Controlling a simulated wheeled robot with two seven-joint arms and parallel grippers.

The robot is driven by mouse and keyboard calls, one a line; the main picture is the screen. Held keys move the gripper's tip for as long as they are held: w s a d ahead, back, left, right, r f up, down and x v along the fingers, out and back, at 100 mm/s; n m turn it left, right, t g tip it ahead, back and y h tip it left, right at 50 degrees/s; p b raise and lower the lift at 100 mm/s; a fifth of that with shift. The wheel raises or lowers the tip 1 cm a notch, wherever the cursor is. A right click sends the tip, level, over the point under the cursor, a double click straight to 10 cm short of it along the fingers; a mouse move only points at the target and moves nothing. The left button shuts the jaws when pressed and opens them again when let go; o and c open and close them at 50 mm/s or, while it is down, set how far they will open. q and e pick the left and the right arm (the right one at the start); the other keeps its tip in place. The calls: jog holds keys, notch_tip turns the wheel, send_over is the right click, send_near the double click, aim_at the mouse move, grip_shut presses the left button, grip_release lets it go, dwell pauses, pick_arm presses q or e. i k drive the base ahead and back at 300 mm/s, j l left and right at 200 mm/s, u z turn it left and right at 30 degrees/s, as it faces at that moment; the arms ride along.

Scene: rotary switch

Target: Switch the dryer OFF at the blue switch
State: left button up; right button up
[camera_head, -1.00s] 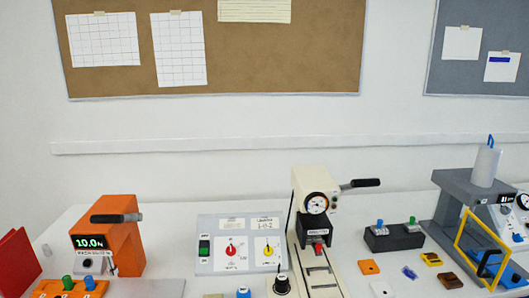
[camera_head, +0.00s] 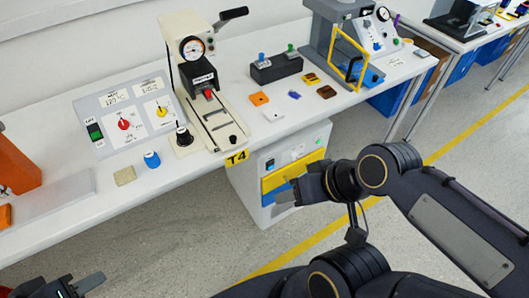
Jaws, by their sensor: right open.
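A white cabinet (camera_head: 312,140) stands on the floor under the bench, below the T4 label. A yellow-and-blue band crosses the front lower down. My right gripper (camera_head: 284,197) is open, in front of the cabinet's lower front, below the switch and apart from it. It hides part of the front. My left gripper (camera_head: 80,286) is at the bottom left edge, partly cut off, far from the cabinet; its opening is unclear.
The bench above holds a control box (camera_head: 125,115) with red and yellow knobs, a cream press (camera_head: 200,85), a blue round knob (camera_head: 152,159) and a black switch box (camera_head: 276,68). A grey stand (camera_head: 335,35) is farther right. Open floor lies before the cabinet.

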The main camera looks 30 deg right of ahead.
aim_at(270, 164)
jog(key=z, duration=1)
